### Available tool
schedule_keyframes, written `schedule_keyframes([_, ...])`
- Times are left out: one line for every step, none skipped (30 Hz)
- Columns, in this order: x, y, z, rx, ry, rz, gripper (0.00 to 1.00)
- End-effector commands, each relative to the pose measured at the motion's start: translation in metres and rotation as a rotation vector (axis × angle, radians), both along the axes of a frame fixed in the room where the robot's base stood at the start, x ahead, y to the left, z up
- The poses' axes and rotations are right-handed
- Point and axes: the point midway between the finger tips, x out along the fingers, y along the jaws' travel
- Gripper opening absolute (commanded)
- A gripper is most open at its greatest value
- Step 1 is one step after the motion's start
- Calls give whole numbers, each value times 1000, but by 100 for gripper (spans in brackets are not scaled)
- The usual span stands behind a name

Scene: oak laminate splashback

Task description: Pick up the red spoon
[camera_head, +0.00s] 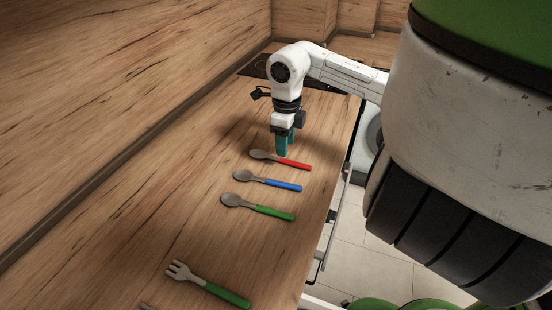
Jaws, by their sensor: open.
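The red spoon (294,165) lies on the wooden counter, with a grey metal bowl at its left end and a red handle pointing right. My gripper (282,153) points straight down over it, with teal fingers near the place where the neck meets the handle. The fingers overlap the spoon's far edge in this view. I cannot tell whether they touch the spoon or the counter. The gripper is open, and nothing is seen held in it.
A blue spoon (284,186), a green spoon (272,213) and a green fork (227,295) lie nearer on the counter (150,215). A dark hob (254,68) is behind my arm. The splashback rises at left; the counter's edge runs along the right.

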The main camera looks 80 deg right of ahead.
Motion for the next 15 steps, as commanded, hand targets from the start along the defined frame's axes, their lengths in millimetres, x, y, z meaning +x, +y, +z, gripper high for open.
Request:
schedule_keyframes([1, 1, -3, 4, -1, -1, 47])
schedule_keyframes([2, 1, -7, 5, -1, -1, 47])
schedule_keyframes([3, 1, -11, 5, -1, 0, 47])
schedule_keyframes([4, 1, -15, 5, -3, 0, 47])
schedule_keyframes([5, 0, -19, 4, -2, 0, 47])
schedule_keyframes([7, 0, -25, 5, -3, -1, 47])
schedule_keyframes([7, -1, -29, 4, -2, -1, 47])
schedule_keyframes([6, -1, -34, 4, -2, -1, 47])
schedule_keyframes([6, -1, -39, 4, -2, -1, 47])
schedule_keyframes([6, -1, -42, 4, -1, -1, 47])
schedule_keyframes([6, -1, -44, 4, -1, -1, 47])
schedule_keyframes([6, -1, -47, 3, -1, 0, 47])
schedule_keyframes([6, -1, -49, 2, -1, 0, 47])
schedule_keyframes([6, -1, -49, 2, -1, 0, 47])
schedule_keyframes([6, -1, -50, 1, 0, 0, 47])
